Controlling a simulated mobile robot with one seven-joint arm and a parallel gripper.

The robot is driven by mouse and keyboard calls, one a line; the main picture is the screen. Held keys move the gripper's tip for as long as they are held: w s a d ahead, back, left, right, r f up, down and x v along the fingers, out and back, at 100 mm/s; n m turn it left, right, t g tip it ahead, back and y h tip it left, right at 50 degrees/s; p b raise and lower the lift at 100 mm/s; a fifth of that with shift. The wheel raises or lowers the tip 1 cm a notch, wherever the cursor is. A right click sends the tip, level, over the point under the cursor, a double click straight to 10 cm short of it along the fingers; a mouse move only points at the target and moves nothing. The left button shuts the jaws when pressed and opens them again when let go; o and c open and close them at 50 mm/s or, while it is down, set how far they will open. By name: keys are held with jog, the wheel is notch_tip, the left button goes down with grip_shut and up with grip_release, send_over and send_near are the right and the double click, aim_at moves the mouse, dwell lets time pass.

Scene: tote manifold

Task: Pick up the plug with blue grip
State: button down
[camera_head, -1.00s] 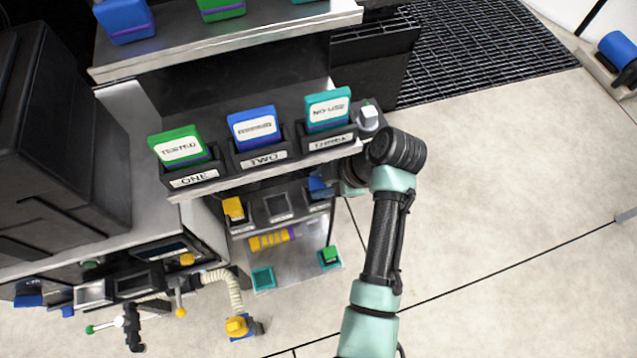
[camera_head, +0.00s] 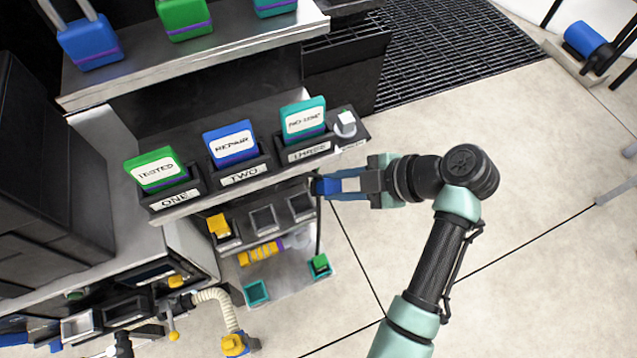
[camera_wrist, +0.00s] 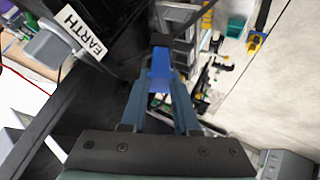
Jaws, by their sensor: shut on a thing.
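The plug with blue grip (camera_head: 326,187) is at the right end of the lower rack, beneath the shelf of labelled slots. My gripper (camera_head: 345,184) reaches in from the right and is shut on it. In the wrist view the blue grip (camera_wrist: 160,72) sits between the two fingertips (camera_wrist: 161,85). The plug's far end is hidden, so I cannot tell whether it is clear of its socket.
Green, blue and teal tags stand in slots ONE (camera_head: 172,200), TWO (camera_head: 244,176) and THREE (camera_head: 309,151) just above. A yellow plug (camera_head: 219,225) sits in the lower rack. Open floor (camera_head: 520,220) lies to the right.

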jog(key=s+d+r+h+p, duration=0.1)
jog(key=s+d, duration=0.3)
jog(key=d, duration=0.4)
jog(key=s+d+g+h+p, duration=0.1)
jog(key=s+d+p, duration=0.3)
jog(key=d, duration=0.5)
jog(key=shift+s+r+h, duration=0.15)
jog(key=shift+r+h, duration=0.25)
jog(key=shift+h, duration=0.1)
jog(key=shift+a, duration=0.1)
